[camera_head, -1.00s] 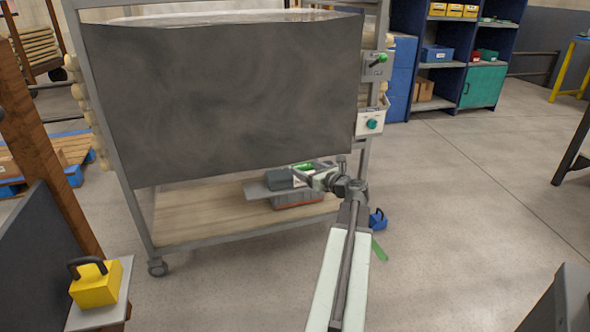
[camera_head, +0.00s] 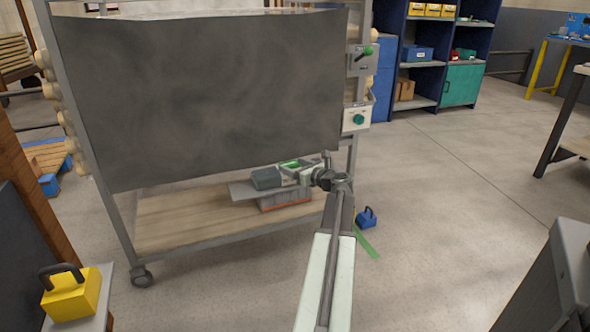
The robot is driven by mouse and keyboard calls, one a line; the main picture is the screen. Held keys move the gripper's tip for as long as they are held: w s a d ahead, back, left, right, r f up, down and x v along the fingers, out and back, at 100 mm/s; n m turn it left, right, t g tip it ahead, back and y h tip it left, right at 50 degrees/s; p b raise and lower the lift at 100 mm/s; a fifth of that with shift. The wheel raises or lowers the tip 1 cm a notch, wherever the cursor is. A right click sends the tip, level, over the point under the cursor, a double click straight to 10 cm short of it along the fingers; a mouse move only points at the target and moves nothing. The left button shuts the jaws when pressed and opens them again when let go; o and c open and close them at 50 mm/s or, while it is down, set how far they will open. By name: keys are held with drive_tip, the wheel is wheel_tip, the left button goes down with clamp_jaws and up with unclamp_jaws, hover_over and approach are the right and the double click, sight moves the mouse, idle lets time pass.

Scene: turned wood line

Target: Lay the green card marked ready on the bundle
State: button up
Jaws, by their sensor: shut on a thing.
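My gripper (camera_head: 300,173) is at the right end of the cart, low beneath the dark grey panel. It appears shut on a small green piece (camera_head: 290,165), which looks like the green card; any mark on it is too small to read. A grey block (camera_head: 265,179) is just left of the gripper in the picture, by a flat grey plate and a grey and orange box (camera_head: 285,199) at the lower shelf. I cannot make out a bundle for sure. The jaws are small and partly hidden by the wrist.
The wheeled cart has a dark panel (camera_head: 205,95) and a wooden lower shelf (camera_head: 180,220). A blue weight-like block (camera_head: 367,218) and a green strip (camera_head: 367,243) lie on the floor. A yellow block (camera_head: 72,297) stands at lower left. Floor to the right is open.

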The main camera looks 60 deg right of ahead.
drive_tip(key=shift+f, duration=0.2)
drive_tip(key=o, duration=1.3)
drive_tip(key=shift+r, duration=0.1)
drive_tip(key=shift+o, duration=0.2)
drive_tip(key=shift+s+r, duration=0.1)
drive_tip(key=shift+r, duration=0.15)
drive_tip(key=p+v, duration=0.1)
drive_tip(key=v, duration=1)
drive_tip(key=shift+s+a+p, duration=0.2)
drive_tip(key=shift+s+p, duration=0.15)
drive_tip(key=shift+p, duration=0.05)
